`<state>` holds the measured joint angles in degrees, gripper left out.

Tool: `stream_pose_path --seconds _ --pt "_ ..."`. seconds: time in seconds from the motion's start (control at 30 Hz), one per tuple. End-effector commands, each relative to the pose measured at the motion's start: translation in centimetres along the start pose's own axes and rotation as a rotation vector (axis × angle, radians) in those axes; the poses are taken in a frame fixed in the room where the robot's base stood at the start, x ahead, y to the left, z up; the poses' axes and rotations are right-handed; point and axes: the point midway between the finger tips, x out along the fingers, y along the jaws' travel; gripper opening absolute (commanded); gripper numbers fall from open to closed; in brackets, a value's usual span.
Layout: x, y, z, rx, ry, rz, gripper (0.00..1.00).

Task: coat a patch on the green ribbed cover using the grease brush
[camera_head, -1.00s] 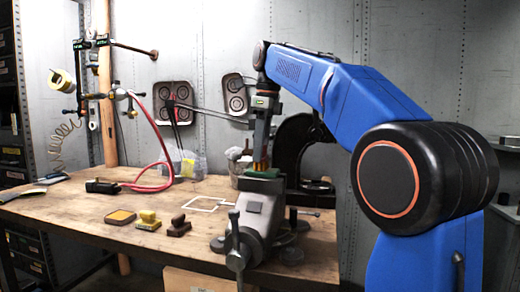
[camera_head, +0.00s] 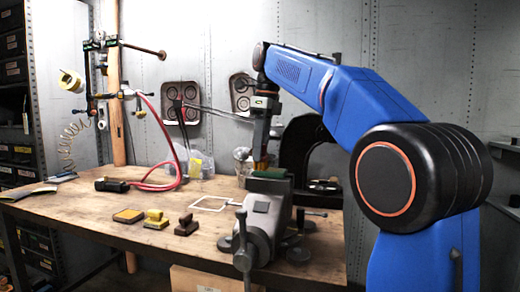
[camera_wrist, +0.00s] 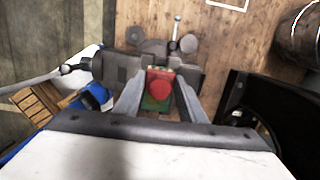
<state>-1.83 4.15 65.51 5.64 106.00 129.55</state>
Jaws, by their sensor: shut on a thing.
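The green ribbed cover (camera_head: 272,174) sits on top of the grey vise (camera_head: 264,212) near the right front of the bench. My gripper (camera_head: 262,152) points down just above the cover's left part. It is shut on the grease brush, whose small orange-brown end (camera_head: 260,166) shows below the fingers. In the wrist view my two fingers flank a round red part (camera_wrist: 160,90), seemingly the brush, with green of the cover (camera_wrist: 152,103) beneath it. Whether the bristles touch the cover, and any grease on it, I cannot tell.
A yellow pad (camera_head: 128,215), a yellow block (camera_head: 157,219) and a dark brown block (camera_head: 186,225) lie on the bench (camera_head: 90,215). A white square outline (camera_head: 209,203) lies behind them. A red hose (camera_head: 165,185) and a black arched frame (camera_head: 300,150) stand farther back.

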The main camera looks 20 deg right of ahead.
Motion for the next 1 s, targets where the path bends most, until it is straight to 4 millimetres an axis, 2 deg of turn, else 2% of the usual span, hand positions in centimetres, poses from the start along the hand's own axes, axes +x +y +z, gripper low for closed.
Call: stream_pose_path --seconds 0.67,1.0 --pt "-0.4 0.0 -2.6 0.001 0.000 0.000 0.09" --pt "-0.2 0.0 -1.6 -0.001 0.000 0.000 0.09"
